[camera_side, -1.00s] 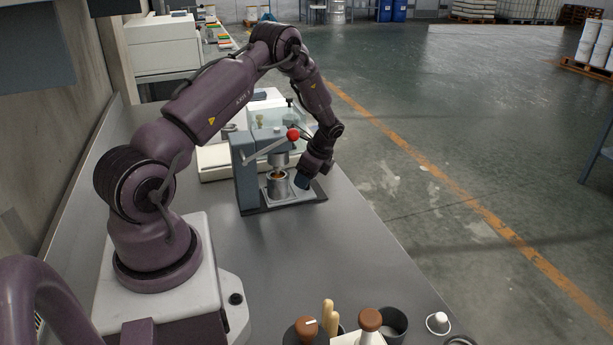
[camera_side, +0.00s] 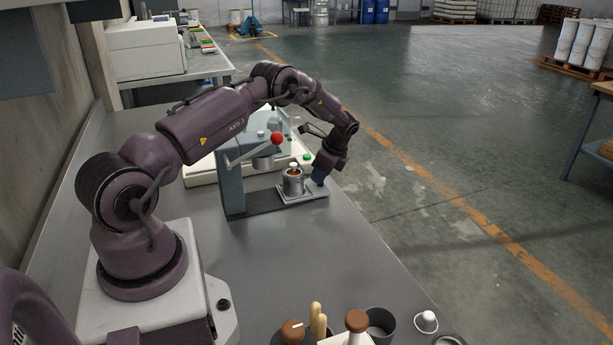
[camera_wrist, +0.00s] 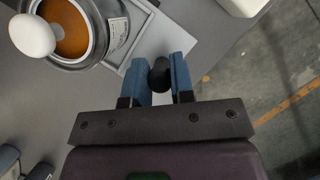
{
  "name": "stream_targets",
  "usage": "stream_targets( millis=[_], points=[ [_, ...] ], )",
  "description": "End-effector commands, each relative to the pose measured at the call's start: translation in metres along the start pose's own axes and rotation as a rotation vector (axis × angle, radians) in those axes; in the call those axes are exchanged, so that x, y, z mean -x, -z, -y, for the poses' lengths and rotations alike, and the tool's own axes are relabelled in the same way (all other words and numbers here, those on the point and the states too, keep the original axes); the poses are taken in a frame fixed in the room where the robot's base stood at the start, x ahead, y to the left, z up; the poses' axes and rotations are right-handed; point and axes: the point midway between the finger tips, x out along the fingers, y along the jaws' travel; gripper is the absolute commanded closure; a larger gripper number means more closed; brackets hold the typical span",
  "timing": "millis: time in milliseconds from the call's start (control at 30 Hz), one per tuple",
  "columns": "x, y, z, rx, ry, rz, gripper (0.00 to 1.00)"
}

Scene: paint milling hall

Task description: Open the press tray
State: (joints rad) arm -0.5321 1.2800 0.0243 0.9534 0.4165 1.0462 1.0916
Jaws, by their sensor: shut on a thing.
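The press tray (camera_side: 312,193) is a light grey plate, pulled out to the right of the press (camera_side: 231,182) along its dark base (camera_side: 258,206). A metal cup (camera_side: 293,187) with orange-brown contents stands on the tray, to the right of the press head (camera_side: 264,162). My gripper (camera_side: 319,180) is at the tray's outer right end. In the wrist view, the blue fingers of my gripper (camera_wrist: 160,79) are closed around the tray's dark round knob (camera_wrist: 160,72). The cup (camera_wrist: 106,33) and a tray corner (camera_wrist: 152,32) show above it, with a white rounded piece (camera_wrist: 32,35) over the cup.
The press lever ends in a red ball (camera_side: 277,138), above and left of the cup. A pale device with a green button (camera_side: 307,157) stands behind. Brown-topped tools (camera_side: 357,321), a dark cup (camera_side: 379,325) and a white cap (camera_side: 427,321) stand at the front. The bench's right edge is close to my gripper.

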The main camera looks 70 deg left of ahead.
Motion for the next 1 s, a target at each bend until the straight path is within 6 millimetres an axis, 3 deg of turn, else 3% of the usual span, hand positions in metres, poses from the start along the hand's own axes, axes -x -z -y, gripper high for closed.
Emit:
stream_targets(
  millis=[500, 533, 633, 1000],
  points=[
    [0.0041, 0.0074, 0.0094, 0.003, -0.001, 0.002, 1.00],
    [0.0041, 0.0074, 0.0094, 0.003, -0.001, 0.002, 0.75],
    [0.0041, 0.0076, 0.0093, 0.003, -0.001, 0.001, 0.52],
    [0.0092, 0.0084, 0.0093, 0.002, 0.000, 0.000, 0.52]
  ],
)
